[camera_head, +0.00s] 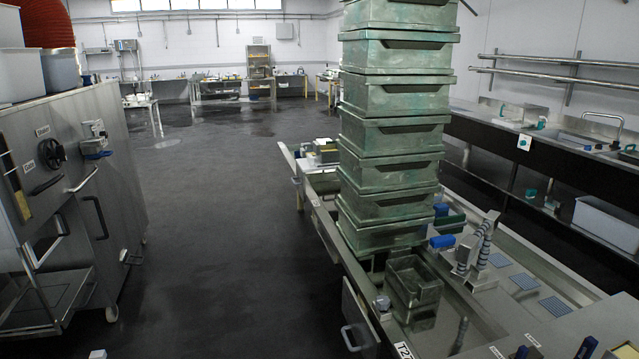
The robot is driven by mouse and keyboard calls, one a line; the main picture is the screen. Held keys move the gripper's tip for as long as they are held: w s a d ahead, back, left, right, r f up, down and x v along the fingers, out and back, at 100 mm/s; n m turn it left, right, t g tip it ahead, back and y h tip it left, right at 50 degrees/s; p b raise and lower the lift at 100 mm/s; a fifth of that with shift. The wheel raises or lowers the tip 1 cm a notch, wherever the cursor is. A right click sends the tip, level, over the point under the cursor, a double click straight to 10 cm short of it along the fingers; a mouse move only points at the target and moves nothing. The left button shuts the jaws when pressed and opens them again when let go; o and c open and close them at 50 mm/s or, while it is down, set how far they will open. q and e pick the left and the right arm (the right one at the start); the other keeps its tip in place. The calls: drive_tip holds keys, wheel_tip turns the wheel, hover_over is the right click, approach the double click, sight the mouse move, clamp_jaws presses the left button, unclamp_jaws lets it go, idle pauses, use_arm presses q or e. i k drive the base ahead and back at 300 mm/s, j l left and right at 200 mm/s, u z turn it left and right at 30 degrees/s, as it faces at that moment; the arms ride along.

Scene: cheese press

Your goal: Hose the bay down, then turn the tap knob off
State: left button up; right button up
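Neither of my grippers shows clearly in the head view. A small pale piece at the bottom left edge is too cut off to identify. The dark wet-looking floor (215,230) of the bay runs from the front to the back wall, with darker patches farther off. A grey ribbed piece with dark rings (486,238), possibly a hose, stands on the steel table at the right. A black round knob (51,153) sits on the steel machine at the left; I cannot tell whether it is the tap knob. No water jet is visible.
A tall stack of green crates (395,138) stands on the long steel table (455,300). A steel cabinet machine (125,160) stands at the left. A dark counter (575,160) with sinks runs along the right wall. The floor between machine and table is clear.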

sight(382, 302)
drive_tip(key=i+j+z, duration=0.3)
drive_tip(key=i+j, duration=0.15)
drive_tip(key=i, duration=0.3)
drive_tip(key=i+j+z, duration=0.25)
drive_tip(key=i+j, duration=0.4)
